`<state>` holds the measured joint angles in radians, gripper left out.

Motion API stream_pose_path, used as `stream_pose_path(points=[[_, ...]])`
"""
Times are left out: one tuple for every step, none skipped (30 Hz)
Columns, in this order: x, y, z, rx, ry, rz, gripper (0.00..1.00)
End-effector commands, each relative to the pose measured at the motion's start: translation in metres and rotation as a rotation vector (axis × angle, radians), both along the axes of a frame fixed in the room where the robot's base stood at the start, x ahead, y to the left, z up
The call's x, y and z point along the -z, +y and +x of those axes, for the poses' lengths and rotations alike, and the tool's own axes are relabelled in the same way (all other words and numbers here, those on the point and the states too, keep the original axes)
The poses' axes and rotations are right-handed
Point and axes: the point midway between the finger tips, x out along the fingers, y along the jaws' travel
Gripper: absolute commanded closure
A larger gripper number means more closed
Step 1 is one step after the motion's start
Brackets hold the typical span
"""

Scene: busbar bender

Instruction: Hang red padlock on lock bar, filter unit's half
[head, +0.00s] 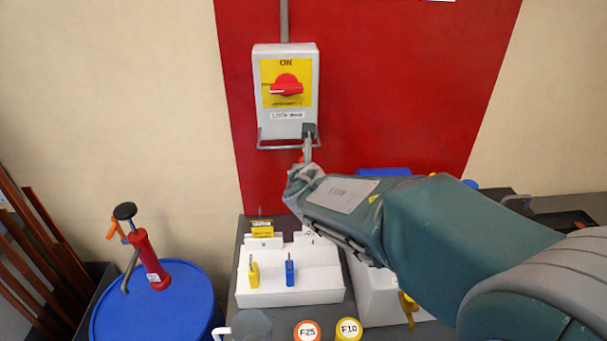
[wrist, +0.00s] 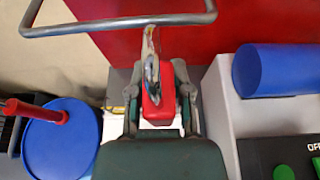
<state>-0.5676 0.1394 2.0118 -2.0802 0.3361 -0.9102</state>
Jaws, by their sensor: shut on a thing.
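My gripper (head: 302,180) is shut on the red padlock, just below the right part of the lock bar. In the wrist view, the padlock (wrist: 158,98) sits upright between my gripper's fingers (wrist: 161,88), its metal shackle pointing up. In the head view, my gripper hides most of the padlock. The lock bar (head: 278,148) is a thin metal loop under the grey switch box (head: 262,125). It crosses the top of the wrist view (wrist: 90,27). The shackle overlaps the bar in view; I cannot tell whether it is around it. No label marks the filter unit's half.
A red rotary switch (head: 287,85) shows on a yellow plate marked ON. Below stands a white rack (head: 315,285) with a yellow padlock (head: 253,275) and a blue padlock (head: 290,272). A blue drum (head: 185,310) with a red pump (head: 148,258) stands at left.

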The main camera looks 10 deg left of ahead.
Motion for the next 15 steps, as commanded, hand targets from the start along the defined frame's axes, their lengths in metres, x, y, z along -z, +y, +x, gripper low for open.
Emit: stream_pose_path(points=[[0.0,0.001,0.004,0.001,-0.001,0.0,1.0],[0.0,0.001,0.006,0.001,0.0,0.0,1.0],[0.0,0.002,0.009,0.001,0.0,0.0,1.0],[0.0,0.002,0.011,0.001,-0.001,0.0,1.0],[0.0,0.003,0.013,0.001,-0.001,0.0,1.0],[0.0,0.003,0.015,0.001,-0.001,0.0,1.0],[0.0,0.004,0.017,0.001,-0.001,0.0,1.0],[0.0,0.005,0.019,0.001,-0.001,0.0,1.0],[0.0,0.005,0.022,0.001,0.0,0.001,1.0],[0.0,0.006,0.024,0.001,0.0,0.001,1.0],[0.0,0.007,0.025,0.0,0.0,0.001,1.0],[0.0,0.007,0.028,0.0,0.0,0.001,1.0],[0.0,0.008,0.03,0.0,0.0,0.001,1.0],[0.0,0.008,0.032,0.0,0.0,0.0,1.0],[0.0,0.009,0.035,0.001,0.0,0.0,1.0]])
